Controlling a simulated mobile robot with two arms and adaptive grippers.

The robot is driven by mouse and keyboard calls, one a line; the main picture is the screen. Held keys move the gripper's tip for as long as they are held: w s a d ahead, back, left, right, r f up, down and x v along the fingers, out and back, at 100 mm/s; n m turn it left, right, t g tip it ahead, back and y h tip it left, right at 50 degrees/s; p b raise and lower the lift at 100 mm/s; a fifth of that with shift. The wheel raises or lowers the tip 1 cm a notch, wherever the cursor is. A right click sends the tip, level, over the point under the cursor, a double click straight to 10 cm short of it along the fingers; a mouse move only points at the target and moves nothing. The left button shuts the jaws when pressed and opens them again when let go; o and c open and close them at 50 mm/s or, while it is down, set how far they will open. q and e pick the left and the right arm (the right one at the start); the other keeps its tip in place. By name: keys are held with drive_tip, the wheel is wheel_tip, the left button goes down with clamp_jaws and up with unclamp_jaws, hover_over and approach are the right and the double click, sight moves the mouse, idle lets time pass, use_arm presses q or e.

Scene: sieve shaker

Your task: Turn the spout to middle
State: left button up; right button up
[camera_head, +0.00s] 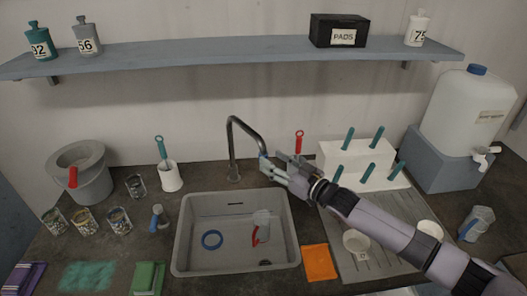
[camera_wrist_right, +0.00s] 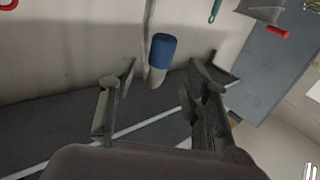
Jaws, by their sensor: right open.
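The grey arched spout (camera_head: 246,127) rises from the counter behind the sink (camera_head: 181,235), and its outlet end points to the right in the head view. Its tip is at my right gripper (camera_head: 272,167), which partly covers that area. In the right wrist view a blue tip (camera_wrist_right: 162,49), which looks like the spout's end, shows ahead of the gap between the fingers. My right gripper (camera_wrist_right: 157,103) is open there, with nothing between its fingertips. I cannot tell whether a finger touches the spout. My left gripper is not in view.
A white brush holder (camera_head: 170,178) stands left. A shelf (camera_head: 240,54) hangs above.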

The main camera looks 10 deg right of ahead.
sight(267, 157)
drive_tip(key=x, duration=0.5)
drive_tip(key=shift+p, duration=0.35)
drive_tip(key=shift+c, duration=0.5)
clamp_jaws()
